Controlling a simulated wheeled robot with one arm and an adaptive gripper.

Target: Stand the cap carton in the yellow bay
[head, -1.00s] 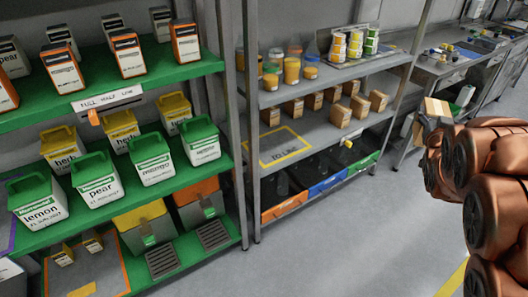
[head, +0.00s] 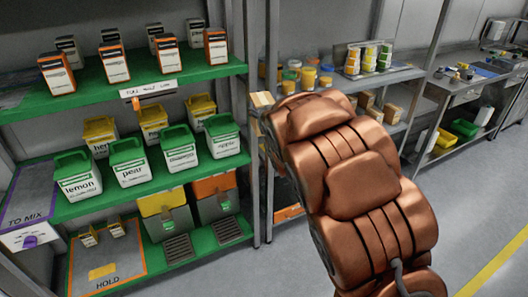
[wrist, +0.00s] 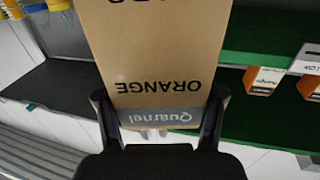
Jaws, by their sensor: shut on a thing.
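The brown carton (wrist: 165,50) fills the top middle of the wrist view. It shows the word ORANGE and a grey band reading Quarnel, both upside down in the picture. My gripper (wrist: 160,122) is shut on it, one dark finger on each side of the grey band. In the head view only a small pale corner of the carton (head: 262,99) shows past my copper arm, in front of the right-hand shelf unit. My fingers are hidden there. The yellow bay is not visible now; my arm covers that part of the middle shelf.
The left shelf unit's green shelves (head: 150,190) hold white tubs and small cartons. On the right-hand unit, jars (head: 309,77) stand on the top shelf and brown cartons (head: 393,114) below. A steel bench (head: 465,85) stands farther right. The grey floor (head: 460,215) is clear.

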